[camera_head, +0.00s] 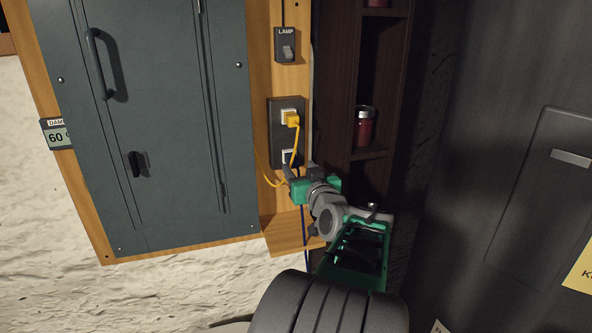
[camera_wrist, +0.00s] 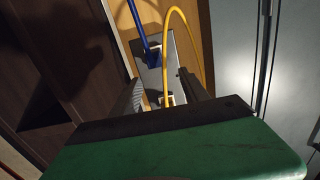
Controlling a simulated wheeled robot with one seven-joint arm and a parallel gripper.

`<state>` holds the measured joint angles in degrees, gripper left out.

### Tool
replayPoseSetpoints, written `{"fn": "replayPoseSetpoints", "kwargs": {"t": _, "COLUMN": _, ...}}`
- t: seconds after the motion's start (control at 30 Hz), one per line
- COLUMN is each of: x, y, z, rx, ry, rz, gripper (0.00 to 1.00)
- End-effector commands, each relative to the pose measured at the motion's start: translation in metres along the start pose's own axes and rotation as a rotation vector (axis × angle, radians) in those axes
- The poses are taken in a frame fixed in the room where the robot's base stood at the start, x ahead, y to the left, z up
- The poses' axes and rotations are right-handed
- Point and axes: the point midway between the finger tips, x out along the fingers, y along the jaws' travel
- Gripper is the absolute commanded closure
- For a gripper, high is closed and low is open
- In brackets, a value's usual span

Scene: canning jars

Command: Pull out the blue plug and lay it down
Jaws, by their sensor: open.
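The blue plug (camera_wrist: 153,58) sits in the outlet plate (camera_wrist: 180,47), just beyond my fingertips in the wrist view, with its blue cord leading away from it. In the head view the plug is mostly hidden by my gripper at the lower socket (camera_head: 287,156), and its blue cord (camera_head: 303,215) hangs below. My gripper (camera_head: 299,169) is open in front of that socket; in the wrist view its fingers (camera_wrist: 161,78) are apart with nothing held between them. Contact with the plug cannot be told.
A yellow plug (camera_head: 291,118) is in the upper socket; its cord (camera_head: 275,184) loops left of my gripper and crosses close to one finger. A wooden ledge (camera_head: 284,236) lies below. A grey cabinet (camera_head: 165,190) stands left, dark shelves with a red jar (camera_head: 363,130) right.

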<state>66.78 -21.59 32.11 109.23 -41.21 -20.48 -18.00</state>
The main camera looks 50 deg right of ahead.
Motion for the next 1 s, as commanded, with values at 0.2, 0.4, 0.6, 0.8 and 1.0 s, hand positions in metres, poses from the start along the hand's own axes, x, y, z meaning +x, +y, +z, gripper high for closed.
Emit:
{"fn": "replayPoseSetpoints", "kwargs": {"t": 0.2, "x": 0.025, "y": 0.003, "z": -0.002, "rx": -0.019, "ry": -0.003, "rz": 0.005, "gripper": 0.47}}
{"fn": "replayPoseSetpoints", "kwargs": {"t": 0.4, "x": 0.062, "y": 0.002, "z": -0.001, "rx": -0.018, "ry": -0.005, "rz": 0.004, "gripper": 0.47}}
{"fn": "replayPoseSetpoints", "kwargs": {"t": 0.6, "x": 0.077, "y": 0.002, "z": 0.001, "rx": -0.02, "ry": -0.004, "rz": 0.005, "gripper": 0.47}}
{"fn": "replayPoseSetpoints", "kwargs": {"t": 0.8, "x": 0.077, "y": 0.002, "z": 0.002, "rx": -0.02, "ry": -0.004, "rz": 0.004, "gripper": 0.47}}
{"fn": "replayPoseSetpoints", "kwargs": {"t": 1.0, "x": 0.077, "y": 0.002, "z": 0.002, "rx": -0.019, "ry": -0.004, "rz": 0.004, "gripper": 0.64}}
